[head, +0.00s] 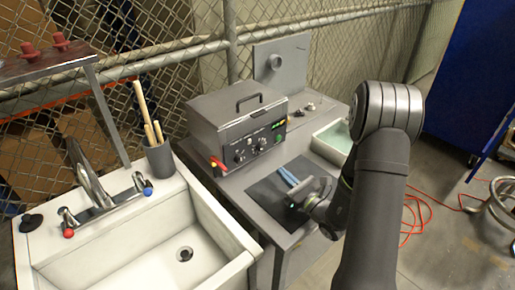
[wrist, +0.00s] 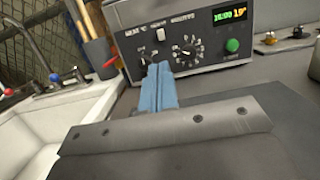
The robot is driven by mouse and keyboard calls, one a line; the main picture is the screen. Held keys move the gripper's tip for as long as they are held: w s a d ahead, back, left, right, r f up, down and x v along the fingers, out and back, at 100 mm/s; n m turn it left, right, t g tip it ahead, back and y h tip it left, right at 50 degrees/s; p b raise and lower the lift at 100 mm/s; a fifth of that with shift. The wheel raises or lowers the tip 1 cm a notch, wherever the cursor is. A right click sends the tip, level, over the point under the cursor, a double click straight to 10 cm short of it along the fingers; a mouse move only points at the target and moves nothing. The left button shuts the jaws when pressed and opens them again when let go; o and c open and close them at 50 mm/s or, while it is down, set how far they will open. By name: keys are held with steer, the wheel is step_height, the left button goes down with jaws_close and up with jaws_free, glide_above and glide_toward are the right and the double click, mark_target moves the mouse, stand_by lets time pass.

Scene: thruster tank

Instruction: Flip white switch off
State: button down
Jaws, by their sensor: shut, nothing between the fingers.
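The grey lidded machine (head: 238,122) stands on the counter beside the sink. Its front panel (wrist: 207,42) faces my wrist camera, with black dials, a green button and a lit display. A small white switch (wrist: 161,34) sits on the panel between the two dials, above my fingertips in the wrist view. Its on or off position is too small to tell. My gripper (wrist: 160,68) has blue fingers, shut together and empty, pointing at the panel. In the head view my gripper (head: 285,174) is over the dark mat, apart from the machine's front.
A white sink (head: 130,255) with a faucet (head: 95,190) lies left. A cup of sticks (head: 159,158) and a red-handled part (head: 217,165) stand near the machine's left corner. The dark mat (head: 262,200) is clear around my gripper. A chain-link fence (head: 180,50) stands behind.

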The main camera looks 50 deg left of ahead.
mark_target(250, 140)
steer(key=x, duration=1.4)
steer(key=shift+s+a+r+h, duration=0.1)
steer(key=shift+a+r+h, duration=0.25)
steer(key=shift+h, duration=0.55)
steer(key=shift+a+r+h, duration=0.1)
steer(key=shift+r+h, duration=0.2)
steer(key=shift+h, duration=0.8)
steer(key=shift+f, duration=0.1)
